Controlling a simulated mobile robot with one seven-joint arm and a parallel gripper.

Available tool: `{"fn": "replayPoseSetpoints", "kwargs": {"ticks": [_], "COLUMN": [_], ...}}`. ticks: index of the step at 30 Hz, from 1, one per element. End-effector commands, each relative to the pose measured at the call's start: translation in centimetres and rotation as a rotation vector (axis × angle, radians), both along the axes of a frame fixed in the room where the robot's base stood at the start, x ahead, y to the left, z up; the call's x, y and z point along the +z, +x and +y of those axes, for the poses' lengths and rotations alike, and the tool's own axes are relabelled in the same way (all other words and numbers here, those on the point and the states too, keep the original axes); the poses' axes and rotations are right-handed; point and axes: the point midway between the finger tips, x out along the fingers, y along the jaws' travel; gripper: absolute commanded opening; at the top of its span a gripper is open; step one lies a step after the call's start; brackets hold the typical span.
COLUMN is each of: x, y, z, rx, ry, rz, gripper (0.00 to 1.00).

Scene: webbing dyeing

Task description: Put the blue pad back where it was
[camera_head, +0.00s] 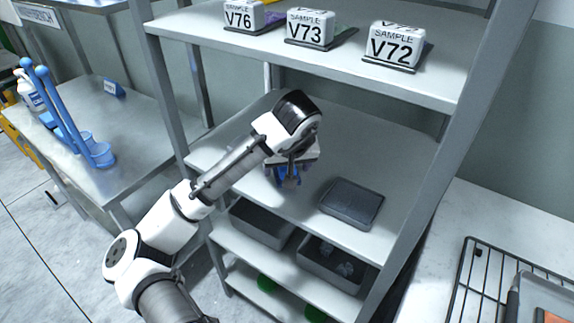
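My gripper (287,180) points down over the middle shelf (375,140) of the metal rack, left of a dark grey tray. A small blue patch shows at its fingers; I cannot tell whether this is the blue pad or part of the gripper. The arm and wrist hide the view between the fingers, so a grip cannot be made out. No other blue pad shows clearly. The dark grey tray (352,204) lies on the same shelf and looks empty.
The upper shelf holds sample blocks V76 (243,16), V73 (310,29) and V72 (393,46). Dark bins (262,223) stand on a lower shelf. Left is a table (140,140) with a blue stand (58,105); right, a wire rack (482,285). A rack post rises right of the tray.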

Motion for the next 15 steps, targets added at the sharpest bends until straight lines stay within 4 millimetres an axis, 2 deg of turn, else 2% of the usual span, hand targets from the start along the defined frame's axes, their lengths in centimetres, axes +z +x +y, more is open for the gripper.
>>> {"fn": "replayPoseSetpoints", "kwargs": {"ticks": [9, 13, 15], "x": [0.3, 1.6, 3.0], "y": [-0.1, -0.6, -1.2], "z": [0.0, -0.2, -0.2], "rx": [0.0, -0.001, -0.002], "ry": [0.0, 0.0, 0.002], "rz": [-0.001, -0.003, -0.005], "gripper": [0.74, 0.74, 0.74]}}
